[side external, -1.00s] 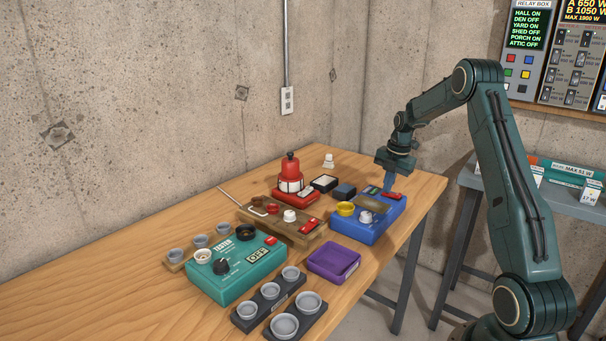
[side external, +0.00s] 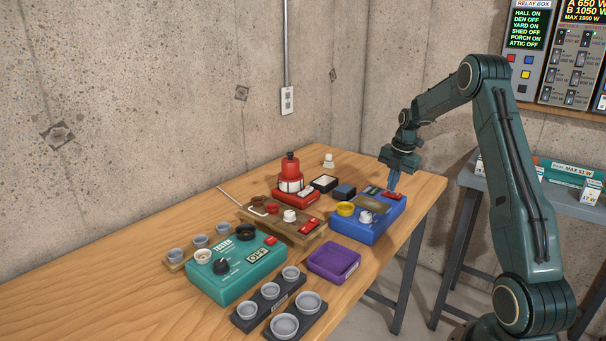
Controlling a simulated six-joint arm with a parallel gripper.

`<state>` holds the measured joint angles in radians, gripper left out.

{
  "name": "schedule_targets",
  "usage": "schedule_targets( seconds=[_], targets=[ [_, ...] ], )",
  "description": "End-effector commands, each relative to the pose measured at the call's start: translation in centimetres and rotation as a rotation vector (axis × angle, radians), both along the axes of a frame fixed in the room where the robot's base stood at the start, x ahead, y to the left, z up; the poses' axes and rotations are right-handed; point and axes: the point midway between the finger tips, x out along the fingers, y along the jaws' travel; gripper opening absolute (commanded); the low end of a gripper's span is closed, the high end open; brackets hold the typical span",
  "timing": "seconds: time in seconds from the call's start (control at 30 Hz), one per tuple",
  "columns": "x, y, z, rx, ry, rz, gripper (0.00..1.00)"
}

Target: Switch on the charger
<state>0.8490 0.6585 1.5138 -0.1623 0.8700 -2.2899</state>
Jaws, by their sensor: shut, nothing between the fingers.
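The blue box (side external: 358,229), which I take to be the charger, stands on the wooden bench near its right end. On its top are a yellow ring (side external: 346,209), a white knob-like piece (side external: 366,217), a brownish plate, a small green panel (side external: 372,190) and a red switch (side external: 393,196) at the far right corner. My gripper (side external: 391,187) is shut and empty, pointing down at the red switch. Its fingertips hide part of the switch. I cannot tell whether they touch it, or which way the switch is set.
Left of the blue box are a wooden board (side external: 285,229) with parts, a red lantern-like device (side external: 290,178) and a purple tray (side external: 334,262). A teal tester (side external: 235,283) reading OFF and a dark cup rack (side external: 253,319) stand nearer. A relay box (side external: 525,50) hangs behind.

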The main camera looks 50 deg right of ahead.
Motion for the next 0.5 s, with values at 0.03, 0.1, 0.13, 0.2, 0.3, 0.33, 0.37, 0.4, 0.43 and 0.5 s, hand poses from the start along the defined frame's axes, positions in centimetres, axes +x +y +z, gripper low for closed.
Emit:
schedule_targets(
  seconds=[0.03,0.1,0.13,0.2,0.3,0.33,0.37,0.4,0.43,0.5],
  targets=[
    [0.1,0.0,0.4,-0.002,-0.002,0.001,0.0],
    [0.2,0.0,1.0,-0.001,-0.001,0.001,0.0],
    [0.2,0.0,1.3,-0.002,-0.001,0.001,0.0],
    [0.3,0.0,2.1,-0.003,-0.002,0.002,0.0],
    [0.5,0.0,3.5,-0.002,-0.002,0.002,0.0],
    [0.6,0.0,4.0,-0.003,-0.003,0.002,0.0],
    [0.7,0.0,4.5,-0.002,-0.003,0.002,0.0],
    [0.8,0.0,5.2,-0.003,-0.003,0.002,0.0],
    [0.9,0.0,5.8,-0.003,-0.003,0.002,0.0],
    [1.0,0.0,6.9,-0.002,-0.002,0.001,0.0]
  ],
)
